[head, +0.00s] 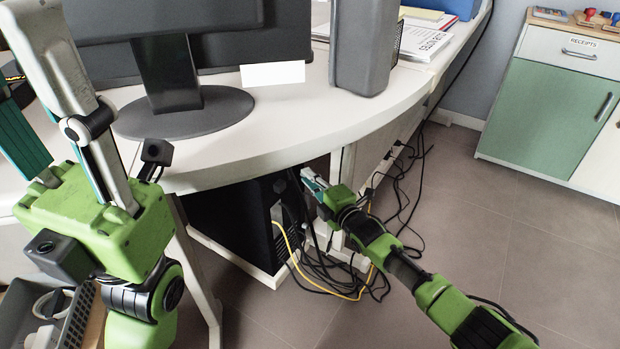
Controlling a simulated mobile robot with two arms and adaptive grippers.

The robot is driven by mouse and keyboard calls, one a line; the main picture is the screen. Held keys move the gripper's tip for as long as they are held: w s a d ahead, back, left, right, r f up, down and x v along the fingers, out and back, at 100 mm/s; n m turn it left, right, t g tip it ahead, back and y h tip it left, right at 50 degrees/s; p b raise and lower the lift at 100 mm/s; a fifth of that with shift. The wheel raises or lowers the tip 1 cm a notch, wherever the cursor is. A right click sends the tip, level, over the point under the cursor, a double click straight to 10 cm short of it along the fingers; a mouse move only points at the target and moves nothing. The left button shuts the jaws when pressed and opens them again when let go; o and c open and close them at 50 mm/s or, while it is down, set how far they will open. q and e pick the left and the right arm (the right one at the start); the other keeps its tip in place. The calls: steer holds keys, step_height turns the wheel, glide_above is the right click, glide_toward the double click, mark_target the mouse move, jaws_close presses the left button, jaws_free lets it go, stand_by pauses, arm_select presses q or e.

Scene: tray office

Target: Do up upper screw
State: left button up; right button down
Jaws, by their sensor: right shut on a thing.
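The black computer case (232,219) stands under the desk, with its rear panel (279,232) facing right. My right gripper (311,180) is beside the upper part of this panel, below the desk edge. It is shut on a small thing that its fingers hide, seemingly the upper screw. The screw is too small and covered to make out, so I cannot tell how far in it sits. My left gripper (95,222) is large and close at the left, raised in front of the desk, its fingers running up out of frame.
A green cabinet (551,117) stands at right.

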steer(key=c, duration=2)
jaws_free()
steer(key=shift+c, duration=0.2)
steer(key=shift+s+d, duration=0.1)
steer(key=v, duration=1.1)
steer(key=shift+s+d, duration=0.15)
steer(key=shift+s, duration=0.2)
